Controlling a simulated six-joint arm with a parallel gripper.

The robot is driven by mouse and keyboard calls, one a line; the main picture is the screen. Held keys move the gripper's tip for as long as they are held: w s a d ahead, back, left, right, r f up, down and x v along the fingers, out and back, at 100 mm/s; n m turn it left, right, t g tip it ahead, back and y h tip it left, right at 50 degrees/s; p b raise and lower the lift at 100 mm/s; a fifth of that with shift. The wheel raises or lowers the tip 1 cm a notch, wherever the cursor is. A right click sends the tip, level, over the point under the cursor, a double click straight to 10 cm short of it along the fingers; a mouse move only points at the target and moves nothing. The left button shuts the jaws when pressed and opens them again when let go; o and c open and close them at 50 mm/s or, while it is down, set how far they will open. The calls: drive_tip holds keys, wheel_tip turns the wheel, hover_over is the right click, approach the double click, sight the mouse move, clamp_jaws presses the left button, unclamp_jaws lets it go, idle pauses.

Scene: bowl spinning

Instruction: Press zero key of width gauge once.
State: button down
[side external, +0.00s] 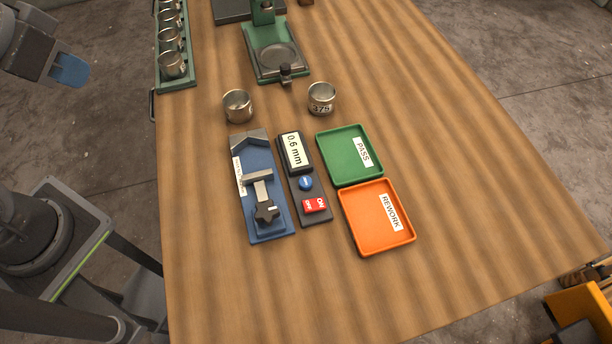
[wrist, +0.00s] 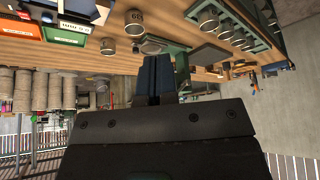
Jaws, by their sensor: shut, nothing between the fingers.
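My gripper (side external: 70,71) is off the table at the upper left, far from the keys. Its blue fingers (wrist: 155,77) are shut and empty in the wrist view.
A green PASS tray (side external: 342,171) and an orange REWORK tray (side external: 362,237) lie right of the readout. Two metal cups (side external: 238,107) (side external: 321,99) stand behind the gauge. A green stand (side external: 262,62) and a cup rack (side external: 186,76) are farther back. The front table is clear.

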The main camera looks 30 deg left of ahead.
drive_tip(key=n+t+h, duration=0.2)
drive_tip(key=n+h, duration=0.4)
drive_tip(key=n, duration=1.3)
hover_over(305, 184)
wheel_tip(305, 184, down, 9)
drive_tip(key=shift+r, duration=0.15)
drive_tip(key=shift+f, duration=4.4)
drive_tip(key=shift+f, duration=0.1)
